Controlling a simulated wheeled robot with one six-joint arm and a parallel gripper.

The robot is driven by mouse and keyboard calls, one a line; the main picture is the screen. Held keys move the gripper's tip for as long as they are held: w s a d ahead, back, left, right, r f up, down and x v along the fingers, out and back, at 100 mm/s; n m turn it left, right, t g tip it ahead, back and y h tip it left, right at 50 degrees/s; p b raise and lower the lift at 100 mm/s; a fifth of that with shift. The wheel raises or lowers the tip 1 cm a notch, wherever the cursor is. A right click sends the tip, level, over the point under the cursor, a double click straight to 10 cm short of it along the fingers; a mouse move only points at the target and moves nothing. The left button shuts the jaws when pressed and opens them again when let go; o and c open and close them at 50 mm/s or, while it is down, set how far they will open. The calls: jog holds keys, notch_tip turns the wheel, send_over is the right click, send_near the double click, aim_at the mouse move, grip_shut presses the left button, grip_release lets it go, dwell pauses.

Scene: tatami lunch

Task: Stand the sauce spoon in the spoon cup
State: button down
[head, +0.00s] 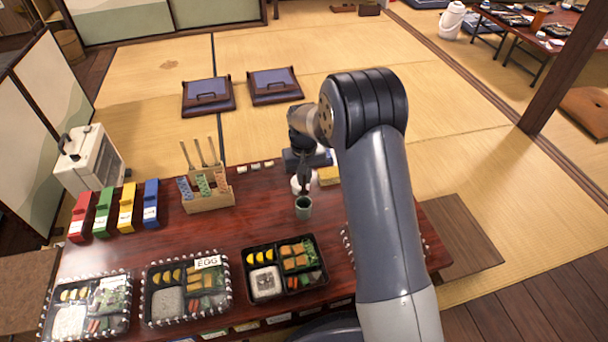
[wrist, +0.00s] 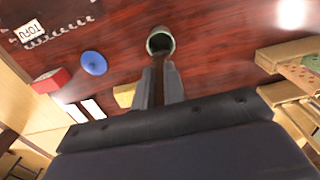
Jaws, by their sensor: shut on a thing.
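The spoon cup (head: 303,208) is a small grey-green cup standing upright near the middle of the dark red table. In the wrist view its round mouth (wrist: 160,40) opens just ahead of my fingertips. My gripper (head: 304,186) points down, just above and behind the cup. In the wrist view my gripper (wrist: 159,85) is shut on a thin dark brown piece, which looks like the sauce spoon (wrist: 158,68). The spoon runs from between the fingers toward the cup's mouth. I cannot tell whether its end is inside the cup. In the head view the spoon is too small to make out.
A wooden holder (head: 208,200) with upright sticks stands left of the cup. A yellow block (head: 329,176) lies close behind right. Black lunch boxes (head: 283,268) line the front edge. Red, green, yellow and blue blocks (head: 151,203) stand left. A blue disc (wrist: 94,63) shows in the wrist view.

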aim_at(304, 190)
jog(key=shift+f+b, duration=2)
jog(key=shift+f, duration=1.75)
jog(key=c, duration=1.4)
grip_release()
jog(key=shift+r, duration=0.1)
notch_tip(304, 190, up, 11)
jog(key=p, duration=0.4)
